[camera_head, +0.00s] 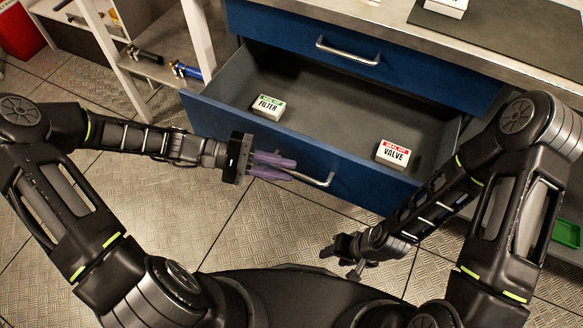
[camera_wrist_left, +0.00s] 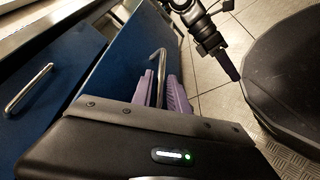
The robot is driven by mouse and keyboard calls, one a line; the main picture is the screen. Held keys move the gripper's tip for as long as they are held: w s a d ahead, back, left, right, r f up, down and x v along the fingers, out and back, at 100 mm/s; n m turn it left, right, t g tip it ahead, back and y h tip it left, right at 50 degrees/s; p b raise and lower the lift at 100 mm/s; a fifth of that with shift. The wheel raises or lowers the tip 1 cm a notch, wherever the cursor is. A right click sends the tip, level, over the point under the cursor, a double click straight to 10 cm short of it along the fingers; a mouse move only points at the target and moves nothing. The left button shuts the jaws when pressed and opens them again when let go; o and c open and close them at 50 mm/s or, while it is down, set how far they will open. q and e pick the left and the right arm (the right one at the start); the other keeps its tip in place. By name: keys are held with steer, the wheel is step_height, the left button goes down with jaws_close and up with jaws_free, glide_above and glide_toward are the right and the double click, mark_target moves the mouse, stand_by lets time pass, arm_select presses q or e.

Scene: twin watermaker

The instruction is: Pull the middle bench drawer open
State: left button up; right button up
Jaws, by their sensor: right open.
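The middle bench drawer (camera_head: 225,130) is blue and stands pulled out, with its grey inside showing. Its metal bar handle (camera_head: 322,181) is on the front panel and also shows in the left wrist view (camera_wrist_left: 155,62). My left gripper (camera_head: 285,168) is at this handle, its purple fingers on either side of the bar and shut on it. The fingers hide part of the bar in the head view. My right gripper (camera_head: 346,257) is open and empty, low over the floor in front of the drawer.
In the drawer lie a green-labelled filter box (camera_head: 268,107) and a red-labelled valve box (camera_head: 393,154). A closed drawer (camera_head: 350,50) is above. A shelf (camera_head: 150,68) stands at the left, a green tray (camera_head: 567,233) at the right. Clear floor lies before the drawer.

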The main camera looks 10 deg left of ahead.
arm_select(q)
steer(key=v, duration=0.5)
stand_by(0.5)
